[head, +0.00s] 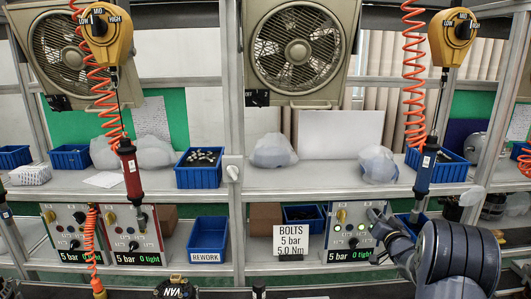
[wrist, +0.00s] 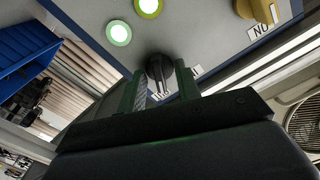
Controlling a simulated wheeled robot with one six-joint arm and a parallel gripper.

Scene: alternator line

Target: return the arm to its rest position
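My gripper (wrist: 158,88) is in front of the right-hand control box in the wrist view. Its two fingers stand apart, with a black knob (wrist: 160,68) showing between their tips; I cannot tell whether they touch it. Nothing is seen held. In the head view my gripper (head: 376,217) is at the right edge of the control box (head: 329,243), and my bent arm (head: 455,262) reaches in from the lower right. The box has a yellow knob (head: 341,215), also in the wrist view (wrist: 258,10), and lit green lamps (wrist: 119,33).
A BOLTS sign (head: 291,242) stands left of that box, with a blue REWORK bin (head: 208,238) further left. Shelf uprights and bins (head: 440,166) are close by.

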